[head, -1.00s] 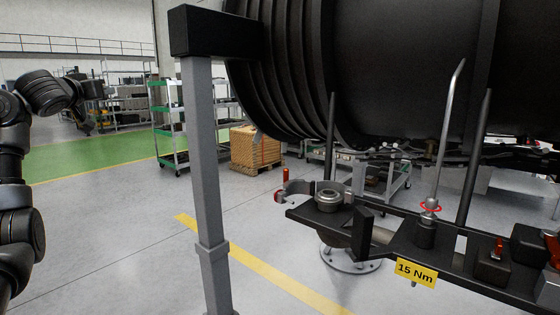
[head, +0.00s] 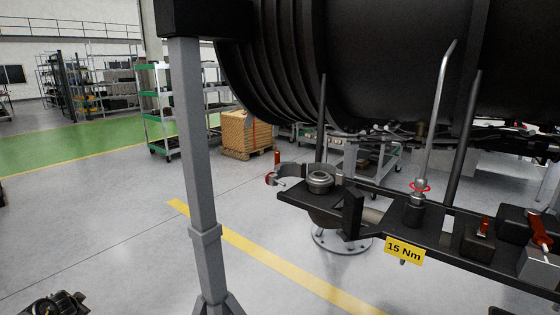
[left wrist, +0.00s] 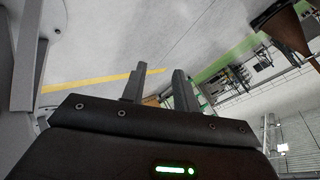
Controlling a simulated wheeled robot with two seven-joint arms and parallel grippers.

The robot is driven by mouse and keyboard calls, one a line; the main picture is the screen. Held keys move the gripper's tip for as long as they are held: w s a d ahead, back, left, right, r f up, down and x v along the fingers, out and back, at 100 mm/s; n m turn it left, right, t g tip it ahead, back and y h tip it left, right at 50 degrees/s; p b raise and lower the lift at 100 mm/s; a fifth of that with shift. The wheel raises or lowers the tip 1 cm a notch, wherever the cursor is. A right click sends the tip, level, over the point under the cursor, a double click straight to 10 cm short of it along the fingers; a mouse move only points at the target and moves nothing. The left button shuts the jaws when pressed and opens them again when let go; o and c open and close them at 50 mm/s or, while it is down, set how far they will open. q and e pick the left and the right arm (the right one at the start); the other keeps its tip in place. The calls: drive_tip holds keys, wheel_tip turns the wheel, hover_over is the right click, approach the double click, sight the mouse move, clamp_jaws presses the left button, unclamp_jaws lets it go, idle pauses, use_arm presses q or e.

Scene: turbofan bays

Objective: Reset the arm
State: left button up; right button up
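My left gripper (left wrist: 156,80) shows in the left wrist view. Its two grey fingers stand apart with nothing between them, over the grey floor and the yellow line. In the head view, a dark part that looks like my left arm (head: 55,305) shows at the bottom left corner; its fingers cannot be made out there. My right gripper is not in view.
A grey post (head: 192,170) stands in front of the large black engine casing (head: 390,65). A dark tool rail (head: 380,215) with a 15 Nm label (head: 404,251) runs at the right. A green-edged cart (head: 165,110) and crate (head: 246,134) stand behind. Floor at left is clear.

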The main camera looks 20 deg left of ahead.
use_arm(q)
drive_tip(key=s+a+f+m+g+y, duration=0.1)
drive_tip(key=s+a+f+m, duration=0.15)
drive_tip(key=s, duration=0.75)
drive_tip(key=s+a+f+m+g, duration=0.15)
drive_tip(key=s+f, duration=0.25)
drive_tip(key=s, duration=0.7)
drive_tip(key=s+a+f+m+g+y, duration=0.15)
drive_tip(key=s+f, duration=0.25)
drive_tip(key=s, duration=0.6)
drive_tip(key=s+d+f+n+h, duration=0.1)
drive_tip(key=s+d+f+h, duration=0.2)
drive_tip(key=d+f, duration=0.9)
drive_tip(key=s+d+f+n+h, duration=0.1)
drive_tip(key=s+d+f+h, duration=0.1)
drive_tip(key=d+f, duration=0.95)
drive_tip(key=s+d+f+n+h, duration=0.1)
drive_tip(key=d+f+h, duration=0.1)
drive_tip(key=d, duration=1.6)
drive_tip(key=s+d+f+n+h, duration=0.1)
drive_tip(key=s+d+h, duration=0.1)
drive_tip(key=d, duration=1.6)
drive_tip(key=shift+d+f+g+p, duration=0.25)
drive_tip(key=shift+f+g+p, duration=0.15)
drive_tip(key=shift+h, duration=0.25)
